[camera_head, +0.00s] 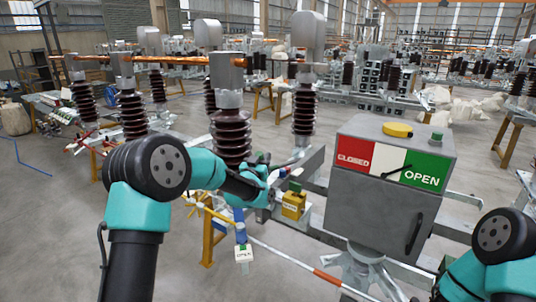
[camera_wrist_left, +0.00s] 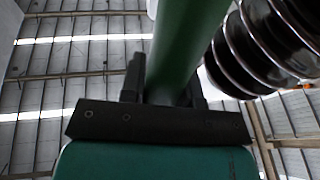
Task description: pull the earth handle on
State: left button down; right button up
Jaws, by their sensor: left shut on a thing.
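My left gripper (camera_head: 277,186) is at the end of the arm from the left, beside the brown ribbed insulator (camera_head: 231,138). In the left wrist view its dark jaws (camera_wrist_left: 168,92) are shut on a green cylindrical handle (camera_wrist_left: 188,40), taken to be the earth handle. The handle rises out of the top of that view. In the head view the handle is mostly hidden by the gripper, and its full shape cannot be told. A yellow box (camera_head: 293,207) with a green top is just right of the gripper. My right gripper is out of view.
A grey cabinet (camera_head: 375,212) with a CLOSED/OPEN plate (camera_head: 395,164) and black pointer stands on the right. A red-and-white rod (camera_head: 325,277) slopes below. A small OPEN tag (camera_head: 244,253) hangs near a yellow rod (camera_head: 217,214). More insulators stand behind.

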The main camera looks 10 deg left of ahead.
pick_arm(q)
jog(key=s+a+f+n+t, duration=0.1)
jog(key=s+a+f+t, duration=0.2)
jog(key=s, duration=0.4)
jog(key=shift+s+t, duration=0.25)
jog(key=shift+t, duration=0.25)
jog(key=shift+f, duration=0.1)
jog(key=c, duration=0.8)
grip_release()
jog(key=shift+c, duration=0.2)
